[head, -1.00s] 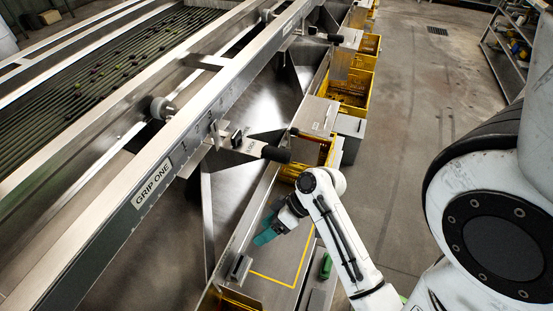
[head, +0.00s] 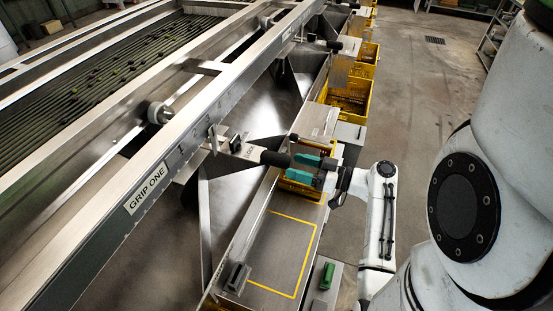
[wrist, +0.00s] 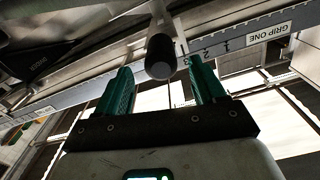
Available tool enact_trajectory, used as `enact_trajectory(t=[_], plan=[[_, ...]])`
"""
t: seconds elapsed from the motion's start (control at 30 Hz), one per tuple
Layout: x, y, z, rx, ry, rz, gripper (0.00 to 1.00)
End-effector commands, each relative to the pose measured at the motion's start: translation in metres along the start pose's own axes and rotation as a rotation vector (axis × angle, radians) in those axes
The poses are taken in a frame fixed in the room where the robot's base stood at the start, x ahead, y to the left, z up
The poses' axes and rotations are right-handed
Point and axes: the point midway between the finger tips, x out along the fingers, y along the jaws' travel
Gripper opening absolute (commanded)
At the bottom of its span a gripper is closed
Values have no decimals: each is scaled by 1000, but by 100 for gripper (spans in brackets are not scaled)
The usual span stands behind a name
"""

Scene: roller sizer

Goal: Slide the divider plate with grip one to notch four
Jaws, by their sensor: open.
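Grip one is a black cylindrical handle (head: 275,158) on a steel bracket (head: 238,149) fixed to the long rail. The GRIP ONE label (head: 147,187) and a row of numbered marks (head: 196,137) are on that rail. A thin steel divider plate (head: 204,212) appears to hang below the bracket. My gripper (head: 304,168) has teal fingers, open and empty, just right of the handle's free end. In the wrist view, the handle's round end (wrist: 159,69) shows ahead, between the open fingers (wrist: 162,88) and apparently beyond their tips.
Yellow crates (head: 346,96) line the chute outlets beyond my gripper. A steel shelf with a yellow outline (head: 262,286) is near, with a green object (head: 327,275) beside it. A second handle (head: 334,45) is further along the rail. Open floor lies to the right.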

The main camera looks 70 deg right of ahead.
Motion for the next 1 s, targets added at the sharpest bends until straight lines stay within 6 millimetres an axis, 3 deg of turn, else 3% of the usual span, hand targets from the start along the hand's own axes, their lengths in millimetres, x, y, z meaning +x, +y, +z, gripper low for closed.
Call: enact_trajectory(t=[0.2, 0.4, 0.8, 1.0], plan=[[40, -1, -2, 0, -2, -2, 69], [63, 0, -1, 0, -1, -2, 69], [70, 0, 0, 0, -2, -1, 69], [70, -1, 0, 0, -2, -1, 51]])
